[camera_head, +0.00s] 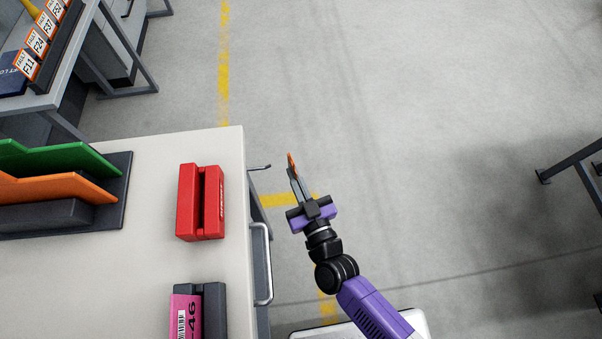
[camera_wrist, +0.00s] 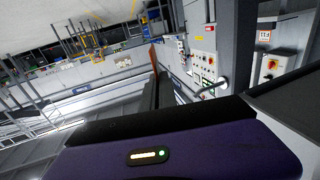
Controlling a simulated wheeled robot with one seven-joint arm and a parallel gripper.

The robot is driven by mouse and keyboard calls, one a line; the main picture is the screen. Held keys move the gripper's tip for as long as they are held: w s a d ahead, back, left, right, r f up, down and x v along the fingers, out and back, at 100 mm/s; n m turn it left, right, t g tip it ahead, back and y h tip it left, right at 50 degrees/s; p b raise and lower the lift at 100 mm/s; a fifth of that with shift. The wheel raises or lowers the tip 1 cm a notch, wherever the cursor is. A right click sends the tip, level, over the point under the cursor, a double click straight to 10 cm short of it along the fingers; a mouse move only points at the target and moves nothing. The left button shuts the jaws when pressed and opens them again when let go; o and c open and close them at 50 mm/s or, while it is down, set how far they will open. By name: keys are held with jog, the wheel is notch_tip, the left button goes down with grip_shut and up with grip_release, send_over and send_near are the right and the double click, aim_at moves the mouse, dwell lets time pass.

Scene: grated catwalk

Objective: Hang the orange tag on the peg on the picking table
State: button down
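The orange tag (camera_head: 291,160) shows as a thin orange sliver, seen nearly edge-on, at the tips of my gripper (camera_head: 293,173). My gripper looks shut on it and holds it off the right side of the picking table (camera_head: 150,150). The peg (camera_head: 260,167) is a short grey rod sticking out from the table's right side. The tag is to the right of the peg, apart from it in the picture. In the wrist view, a thin orange edge of the tag (camera_wrist: 152,54) shows beyond the dark fingers; the peg cannot be made out there.
A red block (camera_head: 187,203) with a slot and a pink box (camera_head: 184,314) lie on the table. A dark rack (camera_head: 124,190) holds green and orange pieces. A grey handle (camera_head: 267,265) juts from the table's side below the peg. Open floor lies to the right.

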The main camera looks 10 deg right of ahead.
jog(key=a+f, duration=0.1)
jog(key=a, duration=0.7)
jog(key=shift+f, duration=0.2)
dwell(0.7)
jog(key=shift+w+a+f, duration=0.1)
dwell(0.5)
jog(key=c, duration=1.6)
grip_release()
jog(key=shift+p, duration=0.3)
jog(key=v, duration=0.7)
jog(key=shift+s+p, duration=0.3)
jog(key=shift+s, duration=0.1)
jog(key=shift+s+d, duration=0.1)
jog(key=shift+d, duration=0.1)
